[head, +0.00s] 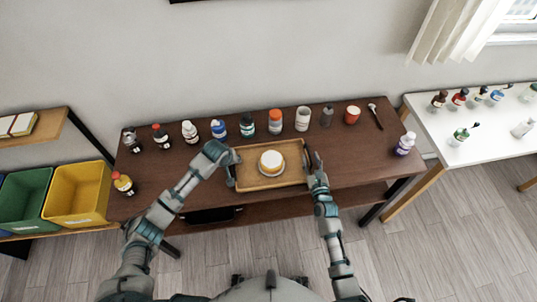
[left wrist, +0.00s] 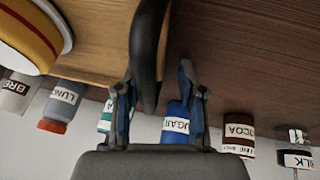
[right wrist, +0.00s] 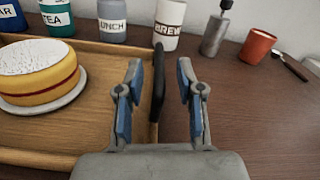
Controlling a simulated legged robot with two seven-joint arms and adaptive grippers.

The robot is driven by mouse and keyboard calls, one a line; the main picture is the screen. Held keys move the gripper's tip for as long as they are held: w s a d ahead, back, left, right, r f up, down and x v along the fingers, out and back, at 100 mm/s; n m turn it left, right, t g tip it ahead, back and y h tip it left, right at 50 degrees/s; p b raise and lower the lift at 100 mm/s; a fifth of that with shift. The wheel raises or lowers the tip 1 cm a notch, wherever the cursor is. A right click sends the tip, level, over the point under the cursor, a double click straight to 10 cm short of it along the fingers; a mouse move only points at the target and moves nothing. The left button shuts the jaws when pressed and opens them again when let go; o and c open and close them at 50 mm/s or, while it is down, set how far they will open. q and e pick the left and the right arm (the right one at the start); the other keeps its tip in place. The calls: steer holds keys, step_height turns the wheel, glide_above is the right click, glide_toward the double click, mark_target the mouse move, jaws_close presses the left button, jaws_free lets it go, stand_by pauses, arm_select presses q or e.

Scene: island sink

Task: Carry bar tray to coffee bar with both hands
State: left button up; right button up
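The wooden bar tray (head: 247,183) lies on the dark brown table, with a round yellow cake (head: 271,162) with a white top on it. My left gripper (head: 233,172) is at the tray's left end. In the left wrist view, which is upside down, its fingers (left wrist: 157,100) are apart with the black handle (left wrist: 147,50) between them. My right gripper (head: 313,163) is at the right end. In the right wrist view, its fingers (right wrist: 160,90) are apart, and the other black handle (right wrist: 158,82) stands between them. Neither gripper visibly clamps a handle.
A purple-labelled bottle (head: 404,144) stands at the right end. A white table (head: 480,143) with bottles is to the right; bins (head: 78,190) are at left.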

arm_select(q)
steer(key=shift+a+r, duration=0.1)
arm_select(e)
steer(key=shift+a, duration=0.1)
steer(key=shift+s, duration=0.15)
arm_select(q)
steer(key=v, duration=1.1)
steer(key=shift+s+r, duration=0.15)
steer(key=shift+r, duration=0.1)
arm_select(e)
steer(key=s+d, duration=0.2)
steer(key=s, duration=0.9)
steer(key=shift+s+d, duration=0.15)
steer(key=shift+s, duration=0.05)
